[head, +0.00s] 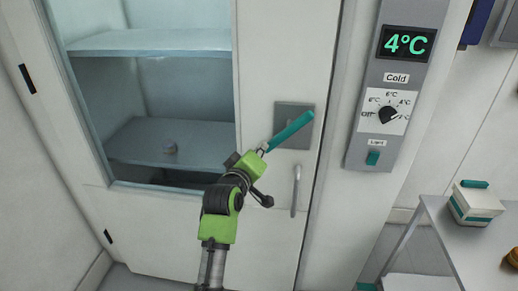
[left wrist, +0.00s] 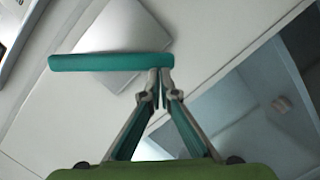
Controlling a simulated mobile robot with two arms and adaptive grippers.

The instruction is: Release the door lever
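The teal door lever (head: 290,132) is on a grey plate (head: 283,112) on the white door and slants down to the left. My left gripper (head: 263,151) is at the lever's lower-left end. In the left wrist view the lever (left wrist: 105,62) lies across the picture, with the grey plate (left wrist: 142,32) behind it. The fingertips of my left gripper (left wrist: 161,76) are together at the lever's right end, seemingly touching it. The lever does not visibly run between the fingers. My right gripper is in neither view.
A vertical handle (head: 296,190) is below the lever. A control panel (head: 397,75) reads 4°C. At right, a table (head: 455,240) bears a white and teal box (head: 478,203).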

